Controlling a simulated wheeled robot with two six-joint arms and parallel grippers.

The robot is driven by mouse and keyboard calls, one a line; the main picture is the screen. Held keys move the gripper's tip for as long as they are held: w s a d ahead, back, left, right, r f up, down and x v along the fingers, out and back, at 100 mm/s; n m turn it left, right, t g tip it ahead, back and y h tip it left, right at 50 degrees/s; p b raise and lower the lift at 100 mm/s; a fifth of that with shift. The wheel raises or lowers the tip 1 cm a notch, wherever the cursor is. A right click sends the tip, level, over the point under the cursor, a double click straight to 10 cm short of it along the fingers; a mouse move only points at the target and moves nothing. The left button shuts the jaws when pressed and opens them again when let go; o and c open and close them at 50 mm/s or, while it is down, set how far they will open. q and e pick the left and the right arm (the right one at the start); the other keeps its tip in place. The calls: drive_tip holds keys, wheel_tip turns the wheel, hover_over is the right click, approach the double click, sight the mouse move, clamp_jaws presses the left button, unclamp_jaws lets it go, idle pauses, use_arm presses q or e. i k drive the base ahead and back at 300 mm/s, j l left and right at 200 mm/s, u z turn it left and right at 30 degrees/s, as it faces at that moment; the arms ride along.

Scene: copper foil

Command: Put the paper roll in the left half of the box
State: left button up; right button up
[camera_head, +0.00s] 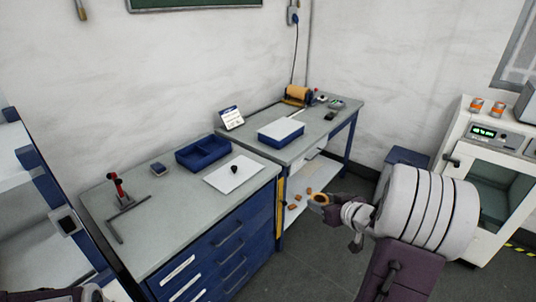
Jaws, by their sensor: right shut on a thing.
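My right gripper (325,203) is at the lower middle of the head view, in front of the lower shelf of the far bench. It is shut on a small tan, ring-like thing (318,197), which looks like the paper roll; the fingers hide part of it. An open blue box (203,152) with a divider stands on the near bench, up and to the left of the gripper and well apart from it. I see nothing clearly inside the box. Only a bit of my left arm shows at the bottom left edge; its gripper is out of the picture.
The near bench (150,235) also bears a white sheet (234,174) with a dark knob and a red-handled tool (118,188). The far bench carries a blue tray with a white lid (281,130) and an orange roll (297,94). A white cabinet (490,165) stands at right.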

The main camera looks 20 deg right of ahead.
sight(192, 159)
drive_tip(key=i+l+z, duration=0.3)
drive_tip(key=z, duration=0.2)
drive_tip(key=i+l+z, duration=0.1)
drive_tip(key=i+z, duration=0.35)
drive_tip(key=i+u, duration=0.1)
drive_tip(key=u, duration=0.3)
drive_tip(key=i+u, duration=0.1)
drive_tip(key=u, duration=0.3)
drive_tip(key=i+u, duration=0.1)
drive_tip(key=u, duration=0.3)
drive_tip(key=l+u, duration=0.15)
drive_tip(key=u, duration=0.25)
drive_tip(key=i+u, duration=0.2)
drive_tip(key=u, duration=0.25)
drive_tip(key=i+u, duration=0.2)
drive_tip(key=u, duration=0.25)
